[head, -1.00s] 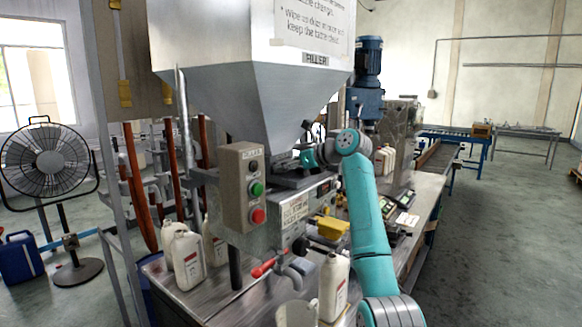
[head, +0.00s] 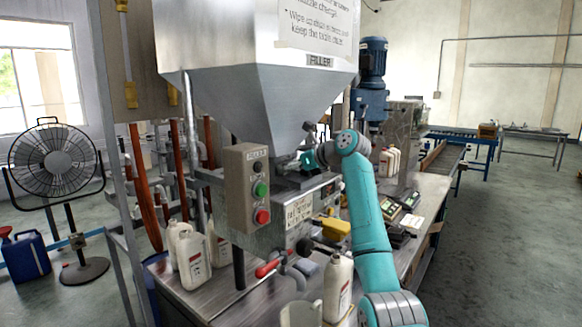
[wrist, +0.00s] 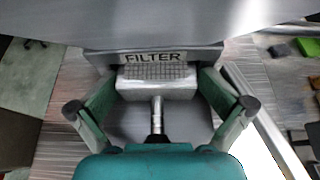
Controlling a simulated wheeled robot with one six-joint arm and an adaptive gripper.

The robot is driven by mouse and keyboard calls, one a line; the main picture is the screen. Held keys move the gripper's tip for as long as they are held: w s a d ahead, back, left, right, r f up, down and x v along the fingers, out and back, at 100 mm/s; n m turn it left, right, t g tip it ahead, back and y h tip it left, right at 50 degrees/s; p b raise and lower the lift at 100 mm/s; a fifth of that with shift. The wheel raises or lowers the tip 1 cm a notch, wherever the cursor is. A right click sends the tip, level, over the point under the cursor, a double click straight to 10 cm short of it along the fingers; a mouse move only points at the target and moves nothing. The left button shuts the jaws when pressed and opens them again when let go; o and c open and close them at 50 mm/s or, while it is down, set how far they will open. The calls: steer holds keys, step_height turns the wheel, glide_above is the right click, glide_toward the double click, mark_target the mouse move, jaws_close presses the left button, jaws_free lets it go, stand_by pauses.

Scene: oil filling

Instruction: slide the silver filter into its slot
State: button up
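The silver filter (wrist: 157,92) is a small metal block with a mesh face and a thin rod handle pointing back at my gripper. In the wrist view it is directly below the FILTER label (wrist: 152,57), level and centred on it. The label's edge hides its far end, so I cannot tell how deep it sits in the slot. In the head view my gripper (head: 308,158) is at the filler (head: 255,110), under the hopper, and the filter is too small to make out.
A grey control box (head: 248,187) with green and red buttons stands left of my gripper. White jugs (head: 338,288) stand on the metal table. A yellow part (head: 332,227) and a red-handled valve (head: 270,267) are below the filler. Open floor lies to the right.

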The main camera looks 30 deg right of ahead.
steer(key=shift+w+a+r, duration=0.25)
steer(key=shift+a+r, duration=0.25)
steer(key=shift+r, duration=0.2)
steer(key=d+f+v, duration=0.1)
steer(key=v, duration=1.1)
steer(key=shift+s+f, duration=0.2)
steer(key=shift+s, duration=0.1)
